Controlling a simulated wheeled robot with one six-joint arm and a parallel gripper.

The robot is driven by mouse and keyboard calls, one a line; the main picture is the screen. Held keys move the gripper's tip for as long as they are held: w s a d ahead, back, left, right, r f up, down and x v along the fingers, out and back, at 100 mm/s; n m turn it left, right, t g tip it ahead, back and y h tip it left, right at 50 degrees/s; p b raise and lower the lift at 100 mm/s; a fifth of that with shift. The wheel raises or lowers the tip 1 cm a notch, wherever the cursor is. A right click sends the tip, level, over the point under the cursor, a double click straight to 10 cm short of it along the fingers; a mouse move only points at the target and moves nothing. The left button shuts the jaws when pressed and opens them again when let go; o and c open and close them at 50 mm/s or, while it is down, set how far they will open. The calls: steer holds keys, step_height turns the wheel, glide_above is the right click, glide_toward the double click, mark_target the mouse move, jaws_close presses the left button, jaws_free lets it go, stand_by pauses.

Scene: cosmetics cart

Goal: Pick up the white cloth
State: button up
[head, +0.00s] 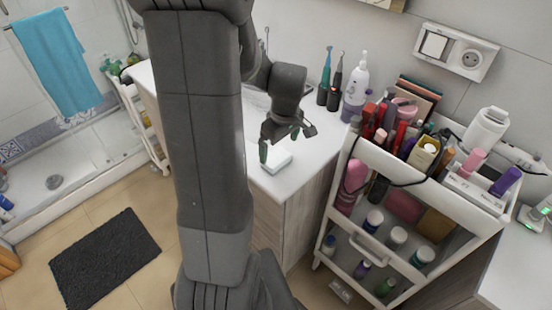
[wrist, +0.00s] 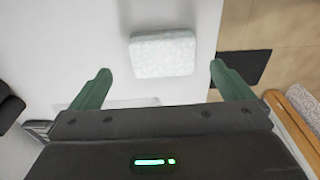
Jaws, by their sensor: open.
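The white cloth (head: 276,162) is a small folded block on the white counter, close to its front corner. In the wrist view the cloth (wrist: 162,54) lies flat, beyond the fingertips and roughly centred between them. My gripper (wrist: 158,80) is open, with its two green fingers apart and nothing between them. In the head view my gripper (head: 277,145) points down just above the cloth. One finger partly overlaps the cloth's left side there. I cannot tell the exact height between fingertips and cloth.
The counter (head: 292,183) ends near the cloth, with floor beyond. A cosmetics cart (head: 340,215) full of bottles stands at the right. Toothbrushes (head: 325,75) and a white-purple bottle (head: 356,85) stand at the counter's back. A dark mat (head: 105,258) lies on the floor.

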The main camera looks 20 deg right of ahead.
mark_target(276, 156)
steer(key=shift+w+a+f+p, duration=0.1)
steer(key=shift+w+f+p, duration=0.1)
steer(key=shift+f, duration=0.75)
steer(key=shift+w+a+f+p, duration=0.15)
steer(key=shift+f+p, duration=0.1)
steer(key=shift+f, duration=0.7)
steer(key=shift+w+a+f+p, duration=0.1)
steer(key=shift+f+p, duration=0.1)
steer(key=shift+f, duration=0.75)
steer(key=c, duration=1.1)
